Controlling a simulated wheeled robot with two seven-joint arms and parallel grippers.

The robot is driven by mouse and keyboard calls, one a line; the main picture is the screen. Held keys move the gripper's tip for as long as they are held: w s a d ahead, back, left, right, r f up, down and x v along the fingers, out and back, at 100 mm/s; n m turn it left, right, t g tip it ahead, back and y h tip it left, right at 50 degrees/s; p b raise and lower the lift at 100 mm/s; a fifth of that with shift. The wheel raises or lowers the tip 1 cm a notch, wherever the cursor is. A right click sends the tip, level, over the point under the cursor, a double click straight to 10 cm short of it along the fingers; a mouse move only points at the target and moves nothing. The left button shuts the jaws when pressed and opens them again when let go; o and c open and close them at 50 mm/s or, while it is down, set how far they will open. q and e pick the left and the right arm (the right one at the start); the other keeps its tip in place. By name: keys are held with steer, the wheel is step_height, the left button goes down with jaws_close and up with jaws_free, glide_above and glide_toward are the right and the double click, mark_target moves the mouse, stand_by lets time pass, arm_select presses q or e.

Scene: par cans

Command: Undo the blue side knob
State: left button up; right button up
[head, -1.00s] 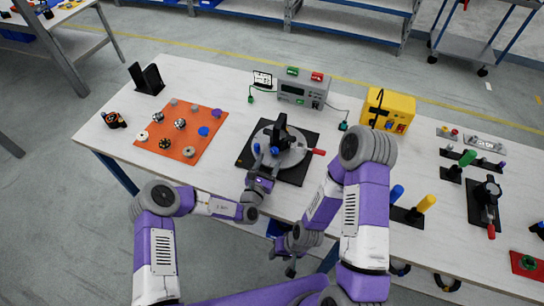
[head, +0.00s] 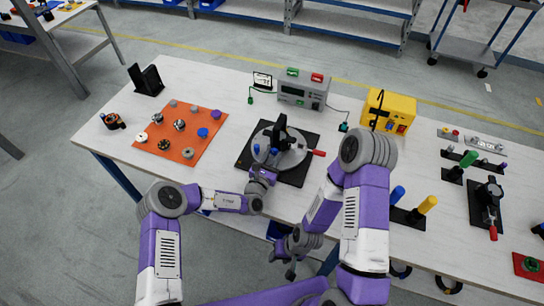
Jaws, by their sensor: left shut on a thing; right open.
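A round grey fixture (head: 294,158) with a black upright clamp (head: 281,128) stands on a black base plate (head: 297,179) near the middle of the table. Blue shows at its left side, at the blue side knob (head: 256,149), and another blue part (head: 275,150) is beside it. My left gripper (head: 262,161) reaches the fixture's front left and is shut on the blue side knob; its fingertips are small and partly hidden. My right gripper (head: 283,266) is open and empty, low in front of the table edge.
A red handle (head: 319,153) sticks out right of the fixture. Behind are a grey meter box (head: 301,91) and a yellow box (head: 389,112). An orange mat (head: 170,153) with several knobs lies left. Blue (head: 397,193) and yellow (head: 427,203) posts stand right.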

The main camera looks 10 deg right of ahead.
arm_select(q)
steer(key=shift+r+n+p, duration=0.1)
steer(key=shift+n+p, duration=0.75)
steer(key=shift+n, duration=0.05)
steer(key=n+p, duration=0.1)
steer(key=n, duration=0.1)
steer(key=shift+n, duration=0.3)
steer(key=o, duration=1.1)
steer(key=shift+c, duration=0.2)
steer(key=shift+s+a, duration=0.1)
steer(key=p+v, duration=0.1)
steer(key=v, duration=0.6)
steer(key=shift+s+a+p, duration=0.1)
steer(key=shift+a+p, duration=0.05)
steer(key=shift+p, duration=0.15)
